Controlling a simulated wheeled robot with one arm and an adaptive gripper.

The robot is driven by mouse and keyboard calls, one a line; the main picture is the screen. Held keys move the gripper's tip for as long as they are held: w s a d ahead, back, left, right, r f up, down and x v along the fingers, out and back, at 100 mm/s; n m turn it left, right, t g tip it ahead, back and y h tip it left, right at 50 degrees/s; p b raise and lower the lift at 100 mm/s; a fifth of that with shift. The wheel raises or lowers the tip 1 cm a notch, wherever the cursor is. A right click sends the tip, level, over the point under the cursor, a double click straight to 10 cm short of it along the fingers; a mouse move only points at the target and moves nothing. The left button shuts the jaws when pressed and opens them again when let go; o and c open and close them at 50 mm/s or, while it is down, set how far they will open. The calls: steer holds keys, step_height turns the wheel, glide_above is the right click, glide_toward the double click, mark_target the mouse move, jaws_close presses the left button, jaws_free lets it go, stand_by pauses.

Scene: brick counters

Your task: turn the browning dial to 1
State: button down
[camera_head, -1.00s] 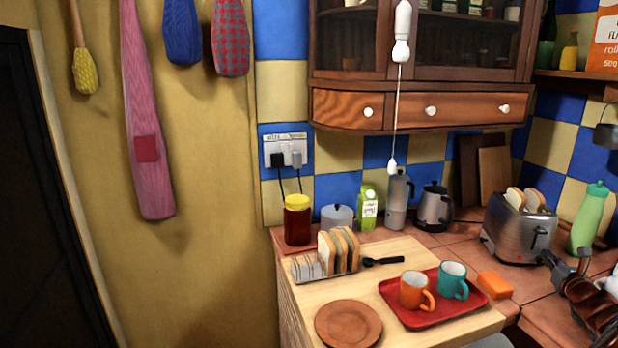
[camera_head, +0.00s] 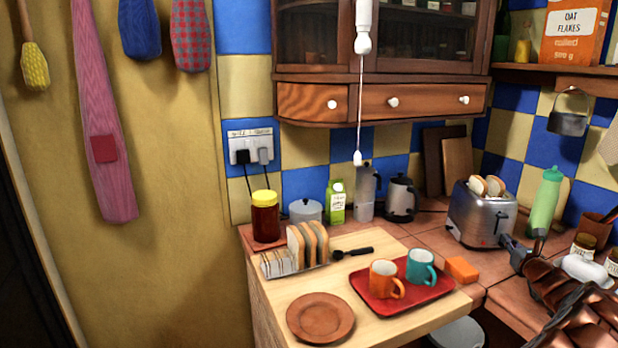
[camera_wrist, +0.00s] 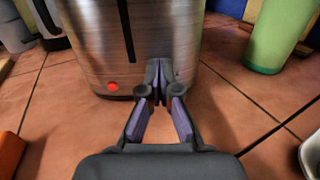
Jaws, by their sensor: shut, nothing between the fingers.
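The metal toaster (camera_head: 482,213) stands on the tiled counter at the right, with bread slices (camera_head: 487,185) in its top. In the wrist view its brushed front face (camera_wrist: 90,50) fills the upper middle, with a dark vertical slot (camera_wrist: 127,30) and a small red round spot (camera_wrist: 113,87) low down. My gripper (camera_wrist: 158,75) is shut and empty, its fingertips in front of the lower right of this face. I cannot tell whether they touch it. No browning dial or numbers can be made out; the fingertips cover part of the face. In the head view my gripper (camera_head: 508,243) is beside the toaster's lower right.
A green bottle (camera_head: 545,203) stands close to the toaster's right. An orange block (camera_head: 461,270) and a red tray (camera_head: 430,295) with two mugs are in front of it. A kettle (camera_head: 402,199) stands at the left. Bare tiles lie between the toaster and block.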

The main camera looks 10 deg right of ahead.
steer(key=shift+a+f+b, duration=0.25)
steer(key=shift+a+b, duration=0.25)
steer(key=shift+b, duration=0.25)
stand_by(0.4)
steer(key=shift+w+r, duration=0.1)
steer(key=shift+r, duration=0.05)
steer(key=shift+a+r, duration=0.1)
steer(key=shift+r, duration=0.15)
steer(key=shift+s+a+r+b, duration=0.1)
steer(key=shift+s+b, duration=0.1)
steer(key=shift+s, duration=0.5)
steer(key=shift+s+a+b, duration=0.15)
steer(key=shift+s+b, duration=0.05)
steer(key=shift+s, duration=0.5)
steer(key=shift+s+a+r+b, duration=0.1)
steer(key=shift+s+b, duration=0.1)
steer(key=shift+s, duration=0.5)
steer(key=shift+s+a+f, duration=0.1)
steer(key=shift+s, duration=0.75)
